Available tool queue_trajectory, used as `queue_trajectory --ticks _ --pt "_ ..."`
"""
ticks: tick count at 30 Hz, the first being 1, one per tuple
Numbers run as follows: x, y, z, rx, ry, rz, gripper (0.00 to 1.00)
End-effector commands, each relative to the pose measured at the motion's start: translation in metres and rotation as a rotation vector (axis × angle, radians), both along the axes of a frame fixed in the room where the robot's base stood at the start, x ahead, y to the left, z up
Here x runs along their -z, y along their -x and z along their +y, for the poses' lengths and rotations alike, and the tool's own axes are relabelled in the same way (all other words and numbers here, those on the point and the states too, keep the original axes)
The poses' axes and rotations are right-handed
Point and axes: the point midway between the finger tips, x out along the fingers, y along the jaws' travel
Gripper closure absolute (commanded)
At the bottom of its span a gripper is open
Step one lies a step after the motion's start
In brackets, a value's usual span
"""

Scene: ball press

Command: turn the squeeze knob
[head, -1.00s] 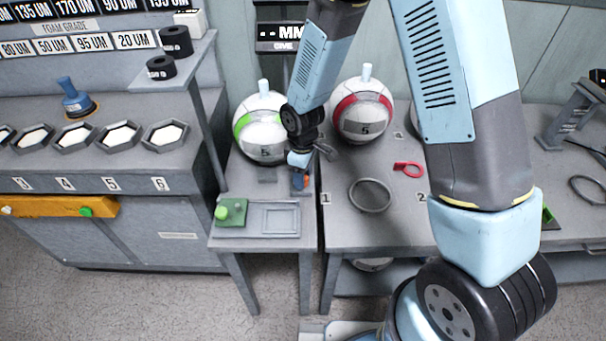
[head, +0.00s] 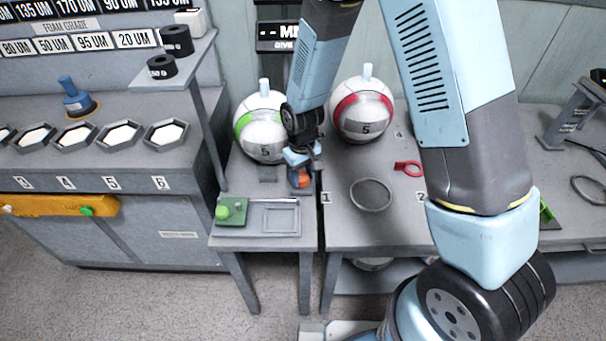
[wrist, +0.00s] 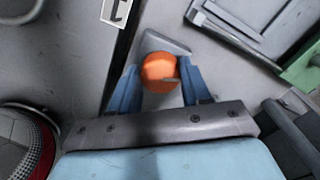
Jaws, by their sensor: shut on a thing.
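The squeeze knob appears as a round orange knob (wrist: 158,71) in the wrist view, between the two blue fingers of my gripper (wrist: 158,88). The fingers are shut on its sides. In the head view my gripper (head: 299,180) is low over the right edge of the small left table, and only part of the orange knob (head: 301,181) shows between the fingers. A grey bracket-like piece shows just behind the knob in the wrist view. The knob's lower part is hidden by the gripper.
A green-banded ball (head: 262,137) and a red-banded ball (head: 362,112) stand close behind the gripper. A green button box (head: 231,211) and a rectangular tray (head: 281,231) lie in front on the small table. A ring (head: 370,208) and a red handle (head: 408,168) lie to the right.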

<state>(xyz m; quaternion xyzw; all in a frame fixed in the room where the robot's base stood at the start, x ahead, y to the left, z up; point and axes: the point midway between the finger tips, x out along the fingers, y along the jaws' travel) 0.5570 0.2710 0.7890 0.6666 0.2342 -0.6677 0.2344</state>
Motion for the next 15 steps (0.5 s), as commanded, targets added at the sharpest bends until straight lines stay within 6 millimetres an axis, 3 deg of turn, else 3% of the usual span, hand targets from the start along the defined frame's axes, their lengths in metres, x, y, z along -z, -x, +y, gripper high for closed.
queue_trajectory --ticks 13,14,15 --pt "-0.0015 -0.0035 0.0011 0.010 -0.005 -0.008 0.83" --pt "-0.0015 -0.0034 0.0011 0.010 -0.005 -0.008 0.50" --pt "-0.0015 -0.0032 0.0010 0.010 -0.004 -0.007 0.46"
